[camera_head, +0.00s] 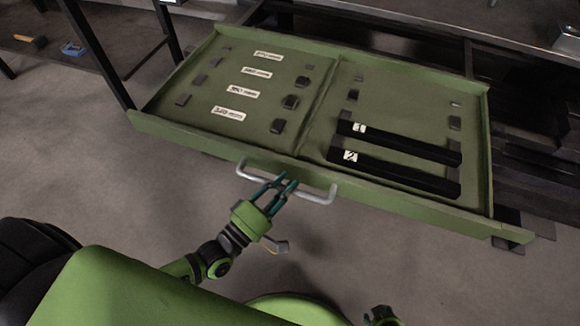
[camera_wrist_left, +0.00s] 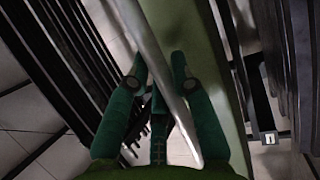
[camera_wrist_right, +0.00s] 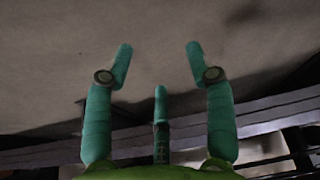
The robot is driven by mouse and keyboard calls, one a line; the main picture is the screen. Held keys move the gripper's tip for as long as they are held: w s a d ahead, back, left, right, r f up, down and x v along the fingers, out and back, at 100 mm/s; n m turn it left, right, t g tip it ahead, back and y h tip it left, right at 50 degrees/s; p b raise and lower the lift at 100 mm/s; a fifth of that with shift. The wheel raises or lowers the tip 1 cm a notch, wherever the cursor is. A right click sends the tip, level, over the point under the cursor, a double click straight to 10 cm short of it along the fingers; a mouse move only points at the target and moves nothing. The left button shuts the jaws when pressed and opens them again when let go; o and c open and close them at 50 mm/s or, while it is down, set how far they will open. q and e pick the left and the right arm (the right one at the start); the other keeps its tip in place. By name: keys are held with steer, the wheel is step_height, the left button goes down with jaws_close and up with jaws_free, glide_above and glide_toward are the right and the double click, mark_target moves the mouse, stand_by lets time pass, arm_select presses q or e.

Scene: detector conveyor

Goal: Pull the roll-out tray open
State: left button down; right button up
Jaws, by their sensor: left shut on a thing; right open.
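The green roll-out tray (camera_head: 315,170) stands pulled out from under the bench in the head view, its inside showing. A pale bar handle (camera_head: 316,197) is fixed to its front face. My left gripper (camera_head: 282,180) is at the middle of this handle, shut on it. In the left wrist view the handle (camera_wrist_left: 165,75) runs between the fingers of the left gripper (camera_wrist_left: 160,60), beside the green tray front (camera_wrist_left: 208,80). My right gripper (camera_wrist_right: 158,55) is open and empty in the right wrist view. In the head view only a small part of it shows at the bottom edge.
Two black bars (camera_head: 400,145) lie in the tray's right half. White labels (camera_head: 229,114) and small dark blocks lie in the left half. The dark bench (camera_head: 400,15) stands behind. A shelf at upper left holds a blue item (camera_head: 73,49). The floor (camera_head: 150,190) before the tray is clear.

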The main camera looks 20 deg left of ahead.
arm_select(q)
steer(key=shift+s+a+p, duration=0.1)
steer(key=shift+s+p, duration=0.45)
steer(key=shift+s, duration=2.3)
arm_select(e)
steer(key=shift+d+t, duration=0.25)
steer(key=shift+t, duration=0.05)
arm_select(q)
steer(key=c, duration=1)
jaws_free()
steer(key=shift+c, duration=0.2)
steer(key=v, duration=1.2)
